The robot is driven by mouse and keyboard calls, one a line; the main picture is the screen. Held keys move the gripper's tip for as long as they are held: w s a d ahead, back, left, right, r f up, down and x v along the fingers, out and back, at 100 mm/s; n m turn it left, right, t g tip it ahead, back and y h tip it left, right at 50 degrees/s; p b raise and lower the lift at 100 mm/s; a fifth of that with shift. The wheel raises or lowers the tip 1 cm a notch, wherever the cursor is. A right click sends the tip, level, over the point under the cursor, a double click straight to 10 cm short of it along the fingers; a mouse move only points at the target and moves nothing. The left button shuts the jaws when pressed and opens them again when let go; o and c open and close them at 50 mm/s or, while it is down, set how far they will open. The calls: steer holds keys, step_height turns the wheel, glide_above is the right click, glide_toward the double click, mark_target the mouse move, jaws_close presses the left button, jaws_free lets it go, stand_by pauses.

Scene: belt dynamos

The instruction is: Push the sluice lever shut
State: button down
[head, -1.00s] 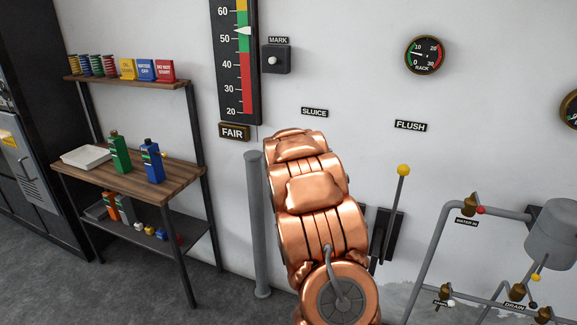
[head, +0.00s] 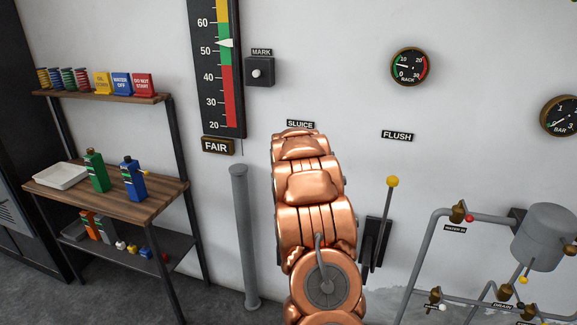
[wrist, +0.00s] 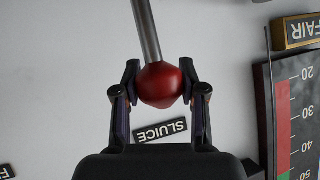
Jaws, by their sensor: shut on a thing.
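The sluice lever shows in the wrist view as a grey rod with a red knob (wrist: 160,84). My gripper (wrist: 160,88) is shut on the red knob, with one dark finger on each side of it. The SLUICE label (wrist: 160,130) is on the wall behind, upside down in the wrist view. In the head view the SLUICE label (head: 300,124) sits just above my copper arm. My arm hides the sluice lever and my gripper there.
The flush lever with a yellow knob (head: 392,181) stands right of my arm, under the FLUSH label (head: 397,135). A grey vertical pipe (head: 245,240) is close on the left. A shelf unit (head: 120,195) stands further left, and pipework with a tank (head: 545,237) is at right.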

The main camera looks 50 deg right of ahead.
steer(key=c, duration=1.1)
jaws_free()
steer(key=shift+d+r, duration=0.1)
steer(key=shift+r, duration=0.1)
steer(key=shift+o, duration=0.9)
steer(key=shift+d+f, duration=0.15)
steer(key=shift+o, duration=1.4)
steer(key=shift+a, duration=0.2)
steer(key=v, duration=1.2)
steer(key=shift+f, duration=0.1)
